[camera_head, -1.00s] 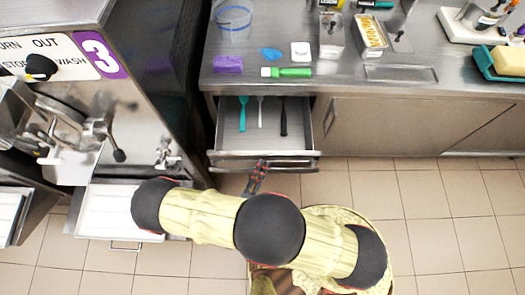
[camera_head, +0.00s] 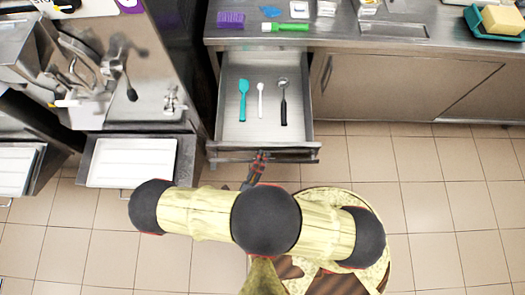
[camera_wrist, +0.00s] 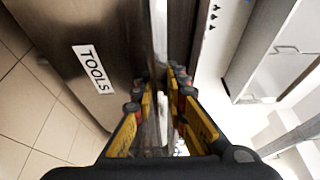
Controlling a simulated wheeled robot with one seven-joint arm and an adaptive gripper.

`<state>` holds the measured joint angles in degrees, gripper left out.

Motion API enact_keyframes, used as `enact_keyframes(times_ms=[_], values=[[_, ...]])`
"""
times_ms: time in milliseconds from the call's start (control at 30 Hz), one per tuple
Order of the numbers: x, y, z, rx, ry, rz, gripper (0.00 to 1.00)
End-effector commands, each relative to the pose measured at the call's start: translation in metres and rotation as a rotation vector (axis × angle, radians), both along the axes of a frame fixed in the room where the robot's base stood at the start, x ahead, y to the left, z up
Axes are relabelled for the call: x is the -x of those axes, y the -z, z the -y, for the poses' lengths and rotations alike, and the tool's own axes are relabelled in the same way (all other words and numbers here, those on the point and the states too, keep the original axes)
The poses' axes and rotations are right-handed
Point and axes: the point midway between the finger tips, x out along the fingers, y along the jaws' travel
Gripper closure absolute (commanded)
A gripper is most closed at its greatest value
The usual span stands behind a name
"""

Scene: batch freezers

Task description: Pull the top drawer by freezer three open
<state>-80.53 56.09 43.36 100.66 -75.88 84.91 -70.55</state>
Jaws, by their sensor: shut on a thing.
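The top drawer (camera_head: 230,130) under the counter, to the right of freezer three (camera_head: 100,60), stands well open. It holds a teal spatula (camera_head: 243,100), a small white spoon (camera_head: 261,100) and a dark-handled scoop (camera_head: 283,103). My gripper (camera_head: 260,160) is at the drawer's front edge. In the wrist view my gripper (camera_wrist: 160,95) has its fingers on either side of the drawer's handle bar, closed on it. A "TOOLS" label (camera_wrist: 93,68) shows on the drawer front. The exact contact at the fingertips is partly hidden.
The steel counter (camera_head: 400,32) above carries a purple sponge (camera_head: 230,19), a green tube (camera_head: 286,27) and a yellow block on a teal tray (camera_head: 482,30). A white tray (camera_head: 132,162) sits low below the freezer, left of the drawer. The tiled floor (camera_head: 440,200) at the right is clear.

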Motion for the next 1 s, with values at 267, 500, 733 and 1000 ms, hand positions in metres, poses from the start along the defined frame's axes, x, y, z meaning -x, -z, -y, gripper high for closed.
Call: enact_keyframes(times_ms=[267, 500, 733, 1000], values=[[0.0000, 0.0013, -0.0001, -0.002, 0.001, -0.002, 1.00], [-0.0001, 0.0010, -0.0002, -0.002, 0.000, -0.001, 0.77], [-0.0001, 0.0005, -0.0002, -0.001, 0.000, 0.000, 0.67], [-0.0002, -0.0011, -0.0004, -0.001, 0.000, 0.000, 0.67]])
